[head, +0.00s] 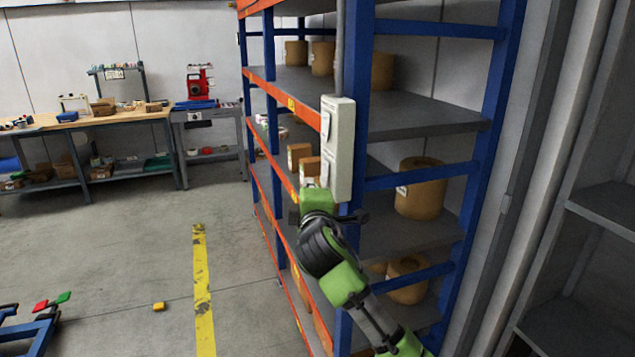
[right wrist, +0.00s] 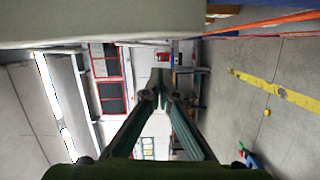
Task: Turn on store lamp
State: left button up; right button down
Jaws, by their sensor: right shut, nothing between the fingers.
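A pale grey switch box (head: 341,150) is fixed to the blue front post of the shelf rack. A pale surface (right wrist: 100,20), probably the box, runs along the top of that view. Contact with the box cannot be told. My left gripper is out of view.
The rack (head: 430,112) holds brown rolls on several shelves. A grey shelf unit (head: 608,205) stands at the right. A workbench (head: 90,122) and a red machine (head: 199,82) stand at the back left. The floor with a yellow stripe (head: 202,290) is mostly clear.

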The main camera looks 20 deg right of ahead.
jog(key=shift+d+f, duration=0.1)
jog(key=shift+d, duration=1)
jog(key=shift+d+f+n+p, duration=0.1)
jog(key=shift+d+n+p, duration=0.3)
jog(key=shift+n, duration=0.1)
